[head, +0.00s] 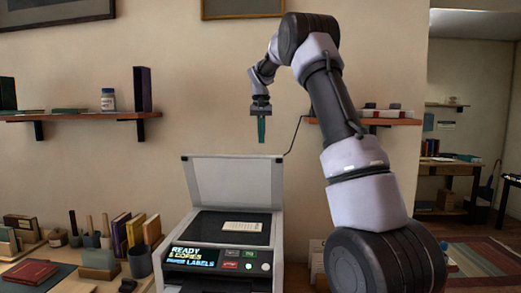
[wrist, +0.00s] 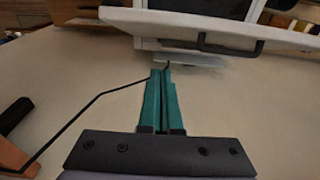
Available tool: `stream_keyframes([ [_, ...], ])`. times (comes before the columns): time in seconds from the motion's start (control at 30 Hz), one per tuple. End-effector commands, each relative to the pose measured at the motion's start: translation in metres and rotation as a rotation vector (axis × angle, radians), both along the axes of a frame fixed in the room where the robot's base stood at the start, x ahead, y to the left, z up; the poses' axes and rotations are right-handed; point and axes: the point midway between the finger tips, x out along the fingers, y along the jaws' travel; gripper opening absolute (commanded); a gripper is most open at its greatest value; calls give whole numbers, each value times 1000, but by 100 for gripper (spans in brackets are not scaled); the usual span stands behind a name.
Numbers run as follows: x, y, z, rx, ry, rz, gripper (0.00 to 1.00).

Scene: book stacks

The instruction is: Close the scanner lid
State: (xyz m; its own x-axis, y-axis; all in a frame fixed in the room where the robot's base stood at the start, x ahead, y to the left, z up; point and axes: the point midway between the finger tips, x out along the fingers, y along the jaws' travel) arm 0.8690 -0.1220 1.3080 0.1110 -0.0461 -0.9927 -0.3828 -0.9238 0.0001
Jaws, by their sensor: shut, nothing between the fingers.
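The scanner (head: 222,250) stands on the desk with its lit display and buttons facing me. Its lid (head: 234,182) is raised, standing nearly upright at the back, and the dark glass bed (head: 205,224) is uncovered. A pale label or paper (head: 242,227) lies on the bed. My gripper (head: 261,136) has green fingers that point down, above the lid's top edge and apart from it. The fingers are shut and empty. In the wrist view my gripper (wrist: 162,75) points toward the lid (wrist: 215,27), seen from behind along its edge.
Books, cups and tools crowd the desk left of the scanner, with a red book (head: 30,272) near the front. Wall shelves hang at left (head: 80,116) and right (head: 375,121). A black cable (head: 296,135) runs down the wall right of the lid.

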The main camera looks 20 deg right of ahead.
Motion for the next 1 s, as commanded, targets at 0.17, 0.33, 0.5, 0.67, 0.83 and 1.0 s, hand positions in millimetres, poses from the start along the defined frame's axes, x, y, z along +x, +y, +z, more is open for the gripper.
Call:
stream_keyframes([
  [0.17,-1,1,-32,0,0,1,0],
  [0.33,-22,10,-39,1,-2,0,0],
  [0.5,-31,13,-43,2,-2,-1,0],
  [0.67,-32,13,-43,2,-2,-1,0],
  [0.83,-32,13,-43,2,-2,-1,0],
  [1.0,-35,15,-44,-3,-12,0,0],
])
